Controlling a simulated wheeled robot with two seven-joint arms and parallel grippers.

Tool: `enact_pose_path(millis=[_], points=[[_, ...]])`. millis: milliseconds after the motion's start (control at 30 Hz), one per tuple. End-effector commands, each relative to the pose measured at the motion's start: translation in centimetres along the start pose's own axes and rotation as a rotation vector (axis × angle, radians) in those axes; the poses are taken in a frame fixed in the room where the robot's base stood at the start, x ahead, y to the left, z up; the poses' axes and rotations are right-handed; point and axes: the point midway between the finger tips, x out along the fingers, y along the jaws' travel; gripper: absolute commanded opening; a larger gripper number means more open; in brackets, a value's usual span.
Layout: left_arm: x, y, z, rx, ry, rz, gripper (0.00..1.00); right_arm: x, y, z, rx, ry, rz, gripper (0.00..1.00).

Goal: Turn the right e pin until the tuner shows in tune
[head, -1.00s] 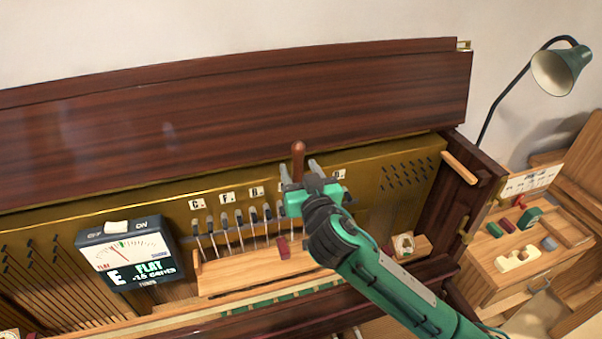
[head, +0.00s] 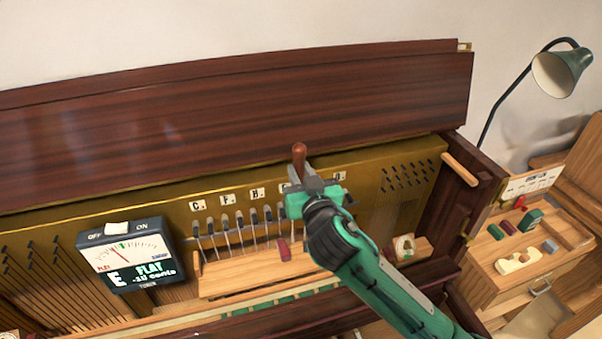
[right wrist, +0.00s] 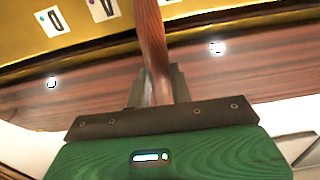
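The tuner (head: 128,258) stands at the left of the open piano. Its screen reads E, FLAT, about -10 cents, and its needle is left of the green mark. My right gripper (head: 308,186) is at the gold pin plate (head: 405,205), shut on the wooden handle of a tuning lever (head: 299,158). The handle (right wrist: 151,40) also shows between the fingers in the right wrist view. The lever's lower end and the pin under it are hidden behind the gripper. My left gripper is out of view.
Letter cards (head: 227,198) run along the pin plate above several pins. A wooden rail (head: 240,275) lies below them, with a dark red block (head: 283,247). At the right are a side cabinet (head: 500,285) with small objects and a green lamp (head: 560,70).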

Motion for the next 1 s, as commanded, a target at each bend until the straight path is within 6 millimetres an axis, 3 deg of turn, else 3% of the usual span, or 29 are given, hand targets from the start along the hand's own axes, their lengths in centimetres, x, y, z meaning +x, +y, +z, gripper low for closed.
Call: enact_pose_path(millis=[233,333,1000], points=[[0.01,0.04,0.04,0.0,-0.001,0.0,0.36,-0.01,0.03,0.04,0.001,-0.001,0.0,0.18],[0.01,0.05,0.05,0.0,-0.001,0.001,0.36,-0.01,0.02,0.04,0.001,-0.001,0.0,0.07],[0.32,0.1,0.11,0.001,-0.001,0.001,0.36,0.22,0.85,0.09,0.059,0.0,0.002,0.07]])
